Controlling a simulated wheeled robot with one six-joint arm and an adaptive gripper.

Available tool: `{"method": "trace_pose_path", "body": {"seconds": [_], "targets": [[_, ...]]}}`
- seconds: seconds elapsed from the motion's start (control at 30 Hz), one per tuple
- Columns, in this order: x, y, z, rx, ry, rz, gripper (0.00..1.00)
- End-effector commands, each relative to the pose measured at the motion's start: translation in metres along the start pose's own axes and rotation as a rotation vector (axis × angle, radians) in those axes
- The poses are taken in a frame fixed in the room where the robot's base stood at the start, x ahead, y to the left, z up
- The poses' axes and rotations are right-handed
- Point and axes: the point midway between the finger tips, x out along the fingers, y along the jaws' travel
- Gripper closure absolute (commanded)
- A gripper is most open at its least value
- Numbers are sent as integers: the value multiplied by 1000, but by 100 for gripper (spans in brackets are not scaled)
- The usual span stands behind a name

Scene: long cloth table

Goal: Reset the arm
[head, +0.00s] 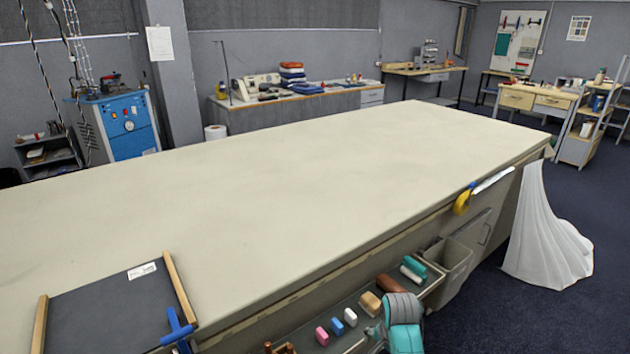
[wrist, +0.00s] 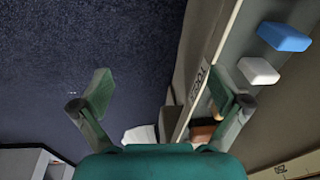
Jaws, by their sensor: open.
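In the wrist view my gripper (wrist: 160,93) is open, its two green-padded fingers wide apart with nothing held between them. The dark blue floor lies behind the left finger and the edge of a shelf behind the right finger. A teal and grey part of my arm shows at the bottom of the head view, by the shelf along the table's side; the fingertips are not clear there. The long table (head: 250,200) has a pale, mostly bare top.
The side shelf holds small blocks, among them a blue block (wrist: 283,37) and a white block (wrist: 258,71). A grey bin (head: 452,262) and draped white cloth (head: 545,235) are farther right. A dark board (head: 100,312) with wooden rails lies at the table's near left.

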Motion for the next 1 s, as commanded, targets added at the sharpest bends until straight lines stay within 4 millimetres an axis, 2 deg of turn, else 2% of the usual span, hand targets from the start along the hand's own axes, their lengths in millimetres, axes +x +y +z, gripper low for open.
{"method": "trace_pose_path", "body": {"seconds": [0.03,0.2,0.33,0.5,0.77,1.0], "targets": [[14,11,10,-15,11,-12,1],[51,44,40,-85,78,-79,1],[70,71,65,-139,136,-129,1],[85,106,98,-210,215,-190,1],[84,162,149,-316,344,-271,1],[58,212,194,-409,471,-335,1]]}}
